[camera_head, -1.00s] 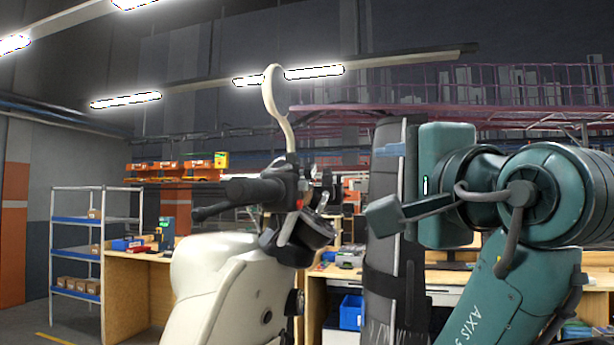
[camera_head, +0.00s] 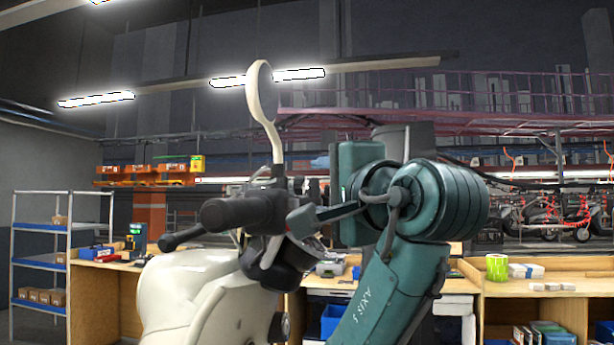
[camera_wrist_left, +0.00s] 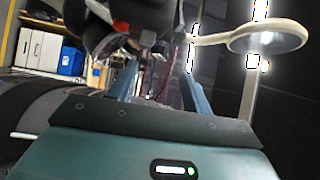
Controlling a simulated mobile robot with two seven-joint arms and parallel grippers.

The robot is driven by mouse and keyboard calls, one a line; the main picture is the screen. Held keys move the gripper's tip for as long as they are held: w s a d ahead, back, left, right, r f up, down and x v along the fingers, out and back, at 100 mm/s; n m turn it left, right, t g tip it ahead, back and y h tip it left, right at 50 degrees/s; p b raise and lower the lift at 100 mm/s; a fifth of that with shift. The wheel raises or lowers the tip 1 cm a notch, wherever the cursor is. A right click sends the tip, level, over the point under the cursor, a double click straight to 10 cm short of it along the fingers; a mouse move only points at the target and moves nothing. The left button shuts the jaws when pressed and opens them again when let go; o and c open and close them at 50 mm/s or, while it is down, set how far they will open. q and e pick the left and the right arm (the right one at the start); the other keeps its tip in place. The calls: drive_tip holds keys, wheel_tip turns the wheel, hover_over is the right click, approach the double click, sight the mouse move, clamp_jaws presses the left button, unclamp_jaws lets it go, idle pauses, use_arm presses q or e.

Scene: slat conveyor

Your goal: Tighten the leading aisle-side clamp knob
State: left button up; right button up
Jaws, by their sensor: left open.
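No clamp knob can be made out in either view. A cream scooter (camera_head: 195,290) stands left of centre in the head view, with dark handlebar controls (camera_head: 245,212) and a round mirror on a pale stem (camera_head: 268,125). My teal left gripper (camera_head: 322,162) is just right of the handlebar, raised to about its height, with its fingers partly hidden. In the left wrist view its two blue-grey fingers (camera_wrist_left: 160,65) are apart, with nothing held between them. Dark handlebar parts (camera_wrist_left: 130,15) show beyond them, and the mirror (camera_wrist_left: 270,38) is at upper right. My right gripper is out of view.
A metal shelf (camera_head: 40,262) is at far left. More scooters (camera_head: 550,215) show at the right background. The handlebar and mirror are close to my left gripper.

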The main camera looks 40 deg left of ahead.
sight(304, 186)
use_arm(q)
drive_tip(key=p+x, duration=0.1)
drive_tip(key=x, duration=0.3)
drive_tip(key=shift+w+a+r, duration=0.1)
drive_tip(key=shift+w+a, duration=0.05)
drive_tip(key=shift+a, duration=0.15)
drive_tip(key=shift+x, duration=0.75)
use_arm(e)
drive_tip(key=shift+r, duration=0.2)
